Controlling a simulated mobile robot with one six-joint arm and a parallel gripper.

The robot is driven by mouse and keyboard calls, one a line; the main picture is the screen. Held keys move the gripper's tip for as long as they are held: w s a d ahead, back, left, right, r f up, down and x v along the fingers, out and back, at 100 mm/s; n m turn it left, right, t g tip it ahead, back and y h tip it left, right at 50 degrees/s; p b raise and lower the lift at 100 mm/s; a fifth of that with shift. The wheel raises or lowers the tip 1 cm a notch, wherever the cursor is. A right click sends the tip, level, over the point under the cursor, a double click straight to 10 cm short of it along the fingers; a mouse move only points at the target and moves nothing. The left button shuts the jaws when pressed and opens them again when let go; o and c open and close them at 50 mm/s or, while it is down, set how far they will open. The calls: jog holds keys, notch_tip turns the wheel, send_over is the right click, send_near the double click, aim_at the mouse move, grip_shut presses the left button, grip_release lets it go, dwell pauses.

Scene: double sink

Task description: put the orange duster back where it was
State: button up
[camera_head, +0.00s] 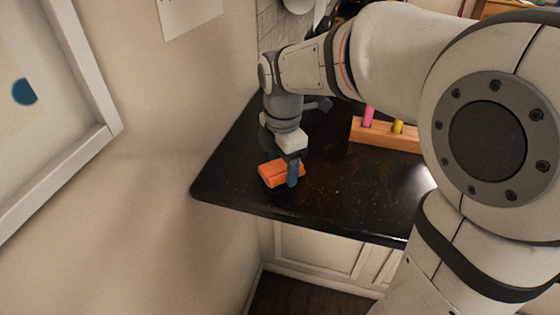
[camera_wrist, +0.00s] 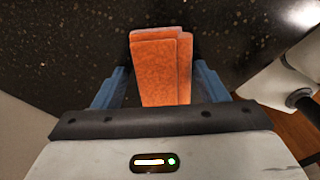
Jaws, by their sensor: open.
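The orange duster (camera_head: 272,174) lies on the black countertop near its front left corner. My gripper (camera_head: 287,172) points down over it, with one blue finger visible in front of the duster in the head view. In the wrist view the duster (camera_wrist: 161,68) lies between the two blue fingers of my gripper (camera_wrist: 160,88). The fingers are open, with a small gap showing on each side of the duster. The duster's near end is hidden by the gripper body in the wrist view.
A wooden block (camera_head: 385,135) with a pink and a yellow peg stands farther back on the black countertop (camera_head: 235,160). The counter's front edge is close to the duster. A wall rises at the left. Clear counter lies to the right of the duster.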

aim_at(282, 165)
notch_tip(282, 165, up, 12)
jog(key=shift+r, duration=0.15)
dwell(0.5)
